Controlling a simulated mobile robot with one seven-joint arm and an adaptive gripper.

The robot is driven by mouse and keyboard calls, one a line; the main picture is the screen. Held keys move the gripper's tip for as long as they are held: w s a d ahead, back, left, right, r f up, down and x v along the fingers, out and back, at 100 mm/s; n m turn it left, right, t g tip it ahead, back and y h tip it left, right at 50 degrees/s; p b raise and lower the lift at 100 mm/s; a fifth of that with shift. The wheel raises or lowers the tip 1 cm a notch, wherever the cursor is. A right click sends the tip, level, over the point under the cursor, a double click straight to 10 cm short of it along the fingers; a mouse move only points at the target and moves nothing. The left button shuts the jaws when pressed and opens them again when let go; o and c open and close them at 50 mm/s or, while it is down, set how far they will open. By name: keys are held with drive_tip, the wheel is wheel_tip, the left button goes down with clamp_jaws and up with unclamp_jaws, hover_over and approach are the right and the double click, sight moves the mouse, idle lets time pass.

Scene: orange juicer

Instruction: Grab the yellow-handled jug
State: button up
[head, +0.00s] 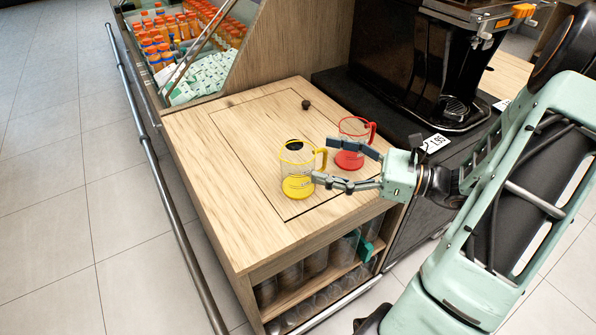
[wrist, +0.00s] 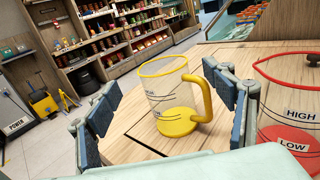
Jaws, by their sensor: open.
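The yellow-handled jug (head: 297,185) is clear with a yellow rim, base and handle. It stands upright on the wooden counter. In the wrist view the jug (wrist: 176,122) is in the middle, its handle to the right. My gripper (head: 340,165) is open, with its fingers pointing at the jug's handle side. In the wrist view my gripper (wrist: 165,110) has one finger on each side of the jug, and it is not closed on it. I cannot tell whether a finger touches the jug.
A red-handled jug (head: 349,157) stands just behind my gripper, and close to the right finger in the wrist view (wrist: 290,120). A black juicer machine (head: 440,70) stands at the back right. A small dark knob (head: 306,104) is on the counter (head: 215,190), whose left part is clear.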

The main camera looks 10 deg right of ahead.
sight(299, 152)
drive_tip(key=b+x, duration=0.2)
drive_tip(key=x, duration=0.4)
drive_tip(key=shift+w+a+f, duration=0.2)
drive_tip(key=shift+w+a, duration=0.05)
drive_tip(key=shift+w, duration=0.1)
drive_tip(key=c, duration=1.7)
